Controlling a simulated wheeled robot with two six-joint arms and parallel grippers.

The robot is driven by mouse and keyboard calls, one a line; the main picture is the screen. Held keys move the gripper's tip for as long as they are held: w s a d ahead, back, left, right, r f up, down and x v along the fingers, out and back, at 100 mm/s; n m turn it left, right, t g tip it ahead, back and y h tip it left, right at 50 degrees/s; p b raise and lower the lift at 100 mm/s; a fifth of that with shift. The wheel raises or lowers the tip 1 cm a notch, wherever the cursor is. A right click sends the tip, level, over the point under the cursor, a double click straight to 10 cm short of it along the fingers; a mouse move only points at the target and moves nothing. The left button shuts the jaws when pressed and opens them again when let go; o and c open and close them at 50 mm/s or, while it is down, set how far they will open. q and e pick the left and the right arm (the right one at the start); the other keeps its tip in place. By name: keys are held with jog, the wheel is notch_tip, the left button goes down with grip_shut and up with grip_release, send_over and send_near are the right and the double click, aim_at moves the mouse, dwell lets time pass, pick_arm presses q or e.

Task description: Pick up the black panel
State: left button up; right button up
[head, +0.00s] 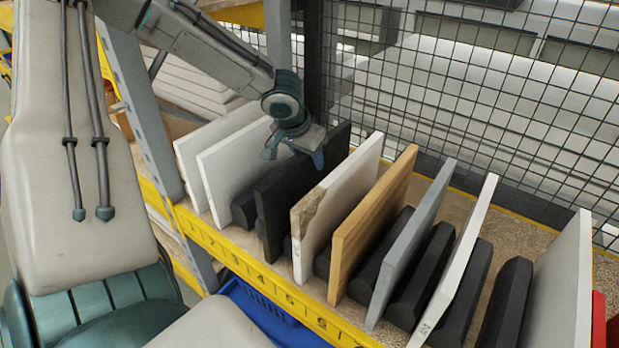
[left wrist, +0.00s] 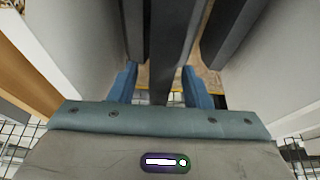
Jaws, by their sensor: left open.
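The black panel (head: 288,200) stands upright in the rack between a white panel on its left and a chipped white-edged panel on its right. My left gripper (head: 294,158) is at the upper part of the black panel, pointing down, with its blue fingers apart. In the left wrist view, the dark panel (left wrist: 172,55) runs between the two open fingers (left wrist: 159,88), with a gap visible on either side. Part of its top edge is hidden by the gripper in the head view. My right gripper is not in view.
White panels (head: 228,170) stand close on the left. The chipped panel (head: 330,205), a wooden panel (head: 372,220) and a grey panel (head: 412,245) stand on the right, with black dividers (head: 425,270) between. A wire mesh (head: 450,90) rises behind. A yellow numbered rail (head: 250,270) runs along the front.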

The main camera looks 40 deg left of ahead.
pick_arm(q)
jog(key=shift+x, duration=1.05)
jog(key=shift+w+f, duration=0.1)
jog(key=shift+w, duration=0.1)
jog(key=shift+s, duration=0.1)
jog(key=shift+c, duration=0.4)
jog(key=c, duration=0.7)
grip_shut()
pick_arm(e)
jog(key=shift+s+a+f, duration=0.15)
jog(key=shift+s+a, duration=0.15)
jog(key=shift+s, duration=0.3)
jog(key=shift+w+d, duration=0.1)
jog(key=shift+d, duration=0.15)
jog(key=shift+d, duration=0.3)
